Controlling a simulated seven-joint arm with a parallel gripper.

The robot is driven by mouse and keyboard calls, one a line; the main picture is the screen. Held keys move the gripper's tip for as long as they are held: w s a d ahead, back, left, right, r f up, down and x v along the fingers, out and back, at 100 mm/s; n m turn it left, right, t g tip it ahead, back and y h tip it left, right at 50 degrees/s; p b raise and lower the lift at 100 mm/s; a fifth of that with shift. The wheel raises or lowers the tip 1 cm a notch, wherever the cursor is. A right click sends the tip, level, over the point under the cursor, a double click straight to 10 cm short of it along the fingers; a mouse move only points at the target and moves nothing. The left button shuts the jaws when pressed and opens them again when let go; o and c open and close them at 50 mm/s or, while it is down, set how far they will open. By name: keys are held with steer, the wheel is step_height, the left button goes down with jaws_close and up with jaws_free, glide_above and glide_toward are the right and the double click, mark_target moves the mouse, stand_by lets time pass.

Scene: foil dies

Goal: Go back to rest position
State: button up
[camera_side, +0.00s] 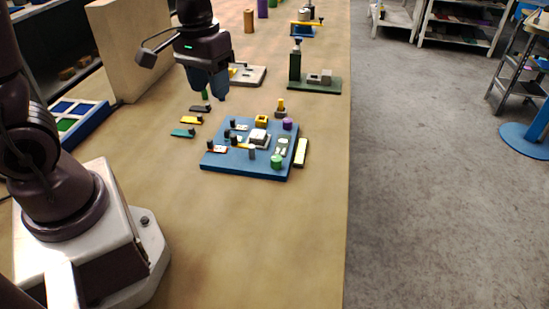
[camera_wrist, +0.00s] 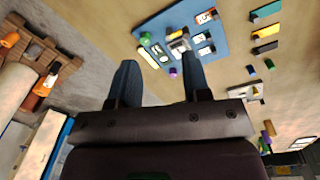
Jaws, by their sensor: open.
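My gripper (camera_side: 220,92) is in the air above the table (camera_side: 200,220), behind and to the left of the blue board in the side view. In the wrist view my gripper (camera_wrist: 160,82) has its two blue-grey fingers well apart, with nothing between them. The blue board (camera_side: 222,165) lies flat and carries several small dies and blocks, a white block (camera_side: 258,137) at its middle, a green cylinder (camera_side: 276,161) and a purple one (camera_side: 287,124). The blue board also shows at the top of the wrist view (camera_wrist: 208,56), beyond the fingertips.
A green-based fixture (camera_side: 314,87) and a grey plate (camera_side: 247,75) stand behind. A blue tray (camera_side: 84,125) and beige panel (camera_side: 138,50) are at left. The front table is clear.

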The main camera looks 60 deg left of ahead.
steer(key=s+d+r+m+t, duration=0.4)
steer(key=s+d+r+t, duration=0.1)
steer(key=s+r, duration=0.4)
steer(key=shift+s+d+r+m+y, duration=0.15)
steer(key=shift+d+r+m+y, duration=0.15)
steer(key=shift+d+r, duration=0.3)
